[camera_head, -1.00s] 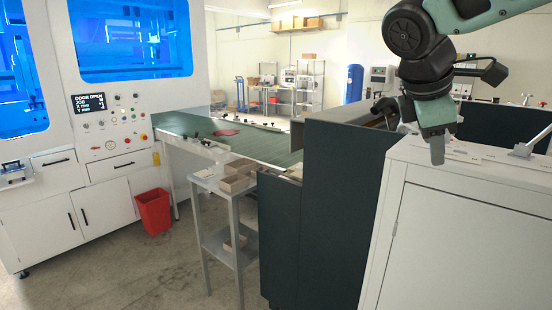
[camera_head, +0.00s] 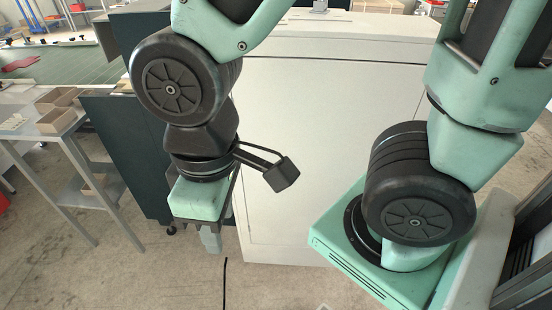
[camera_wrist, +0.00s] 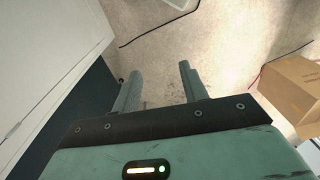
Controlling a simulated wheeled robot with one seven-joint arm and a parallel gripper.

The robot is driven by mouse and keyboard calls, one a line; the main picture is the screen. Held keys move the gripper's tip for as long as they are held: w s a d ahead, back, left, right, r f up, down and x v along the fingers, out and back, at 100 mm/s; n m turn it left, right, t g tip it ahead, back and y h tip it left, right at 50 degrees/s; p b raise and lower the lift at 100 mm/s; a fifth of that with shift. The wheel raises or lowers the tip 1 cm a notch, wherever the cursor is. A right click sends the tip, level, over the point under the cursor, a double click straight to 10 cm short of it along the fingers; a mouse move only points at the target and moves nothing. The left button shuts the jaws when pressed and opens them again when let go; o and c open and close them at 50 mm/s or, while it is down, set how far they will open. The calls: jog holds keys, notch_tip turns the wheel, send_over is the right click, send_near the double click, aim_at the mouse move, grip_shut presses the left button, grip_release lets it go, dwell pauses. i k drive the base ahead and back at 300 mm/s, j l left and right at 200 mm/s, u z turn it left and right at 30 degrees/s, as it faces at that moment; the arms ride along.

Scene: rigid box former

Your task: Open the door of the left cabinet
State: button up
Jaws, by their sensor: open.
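A white cabinet (camera_head: 330,150) with a large flat front panel stands in front of me in the head view. The panel is closed, and I see no handle on its visible part; my arm covers some of it. I cannot tell whether this is the left cabinet. My gripper (camera_head: 210,240) points down near the cabinet's lower left edge, apart from the panel as far as I can tell. In the wrist view my gripper (camera_wrist: 160,88) has its two fingers apart with only floor between them. A white panel (camera_wrist: 45,50) shows at the upper left there.
A dark green panel (camera_head: 130,150) stands left of the cabinet. A grey side table (camera_head: 45,135) with cardboard trays (camera_head: 58,110) is further left. A black cable (camera_head: 226,285) lies on the floor. The wrist view shows a cardboard box (camera_wrist: 290,88) at right.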

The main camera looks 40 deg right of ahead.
aim_at(327, 116)
jog(key=z, duration=1.3)
jog(key=k+l+z, duration=0.15)
jog(key=l, duration=0.35)
jog(key=l+z, duration=0.15)
jog(key=l, duration=0.3)
